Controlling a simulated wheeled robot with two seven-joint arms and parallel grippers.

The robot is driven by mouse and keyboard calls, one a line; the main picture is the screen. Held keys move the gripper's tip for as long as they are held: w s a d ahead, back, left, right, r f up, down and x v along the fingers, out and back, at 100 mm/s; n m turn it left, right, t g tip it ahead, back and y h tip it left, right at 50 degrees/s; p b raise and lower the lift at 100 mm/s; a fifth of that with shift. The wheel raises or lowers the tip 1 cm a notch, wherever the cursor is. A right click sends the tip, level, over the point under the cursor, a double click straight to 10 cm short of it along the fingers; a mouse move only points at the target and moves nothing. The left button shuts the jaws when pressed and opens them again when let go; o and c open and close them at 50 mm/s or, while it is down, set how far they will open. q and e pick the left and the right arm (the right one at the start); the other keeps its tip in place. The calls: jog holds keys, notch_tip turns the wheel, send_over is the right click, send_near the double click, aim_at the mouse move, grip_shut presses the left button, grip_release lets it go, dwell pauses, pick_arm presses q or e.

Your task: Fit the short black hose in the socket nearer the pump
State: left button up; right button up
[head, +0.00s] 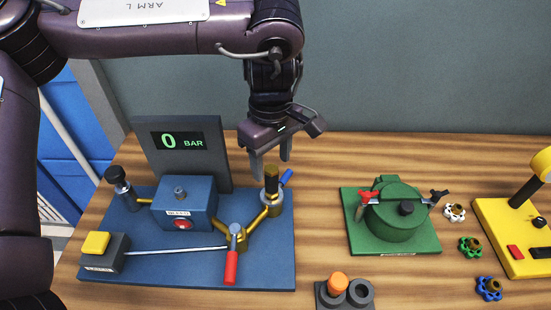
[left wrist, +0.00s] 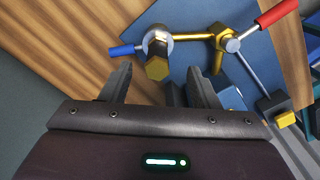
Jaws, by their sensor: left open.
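I cannot make out a short black hose for certain in either view. The blue pump rig (head: 185,208) stands on a blue base plate at the left, its display reading 0 BAR. At its right end a dark and brass hex-topped piece (head: 272,180) stands upright in a grey collar; it also shows in the left wrist view (left wrist: 157,68). My left gripper (head: 271,168) is open and empty just above and behind this piece, fingers pointing down; the fingers also show in the left wrist view (left wrist: 160,80). Which socket is meant is unclear. My right gripper is not in view.
A dark two-hole block (head: 328,302) at the front holds an orange plug (head: 338,283) beside an open ring (head: 361,292). A green lidded pot (head: 398,215), several knobs and a yellow unit (head: 500,225) stand to the right. The table between rig and pot is clear.

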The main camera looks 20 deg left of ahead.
aim_at(273, 169)
pick_arm(q)
jog(key=shift+w+f, duration=0.15)
jog(key=shift+f, duration=0.3)
notch_tip(273, 169, down, 6)
jog(key=shift+f+p, duration=0.2)
jog(key=shift+p, duration=0.55)
jog(key=shift+f, duration=0.45)
jog(key=shift+c, duration=0.2)
jog(key=c, duration=1.1)
jog(key=shift+r+p, duration=2.1)
jog(key=shift+r, duration=0.45)
jog(key=shift+c, duration=0.2)
jog(key=shift+d, duration=0.1)
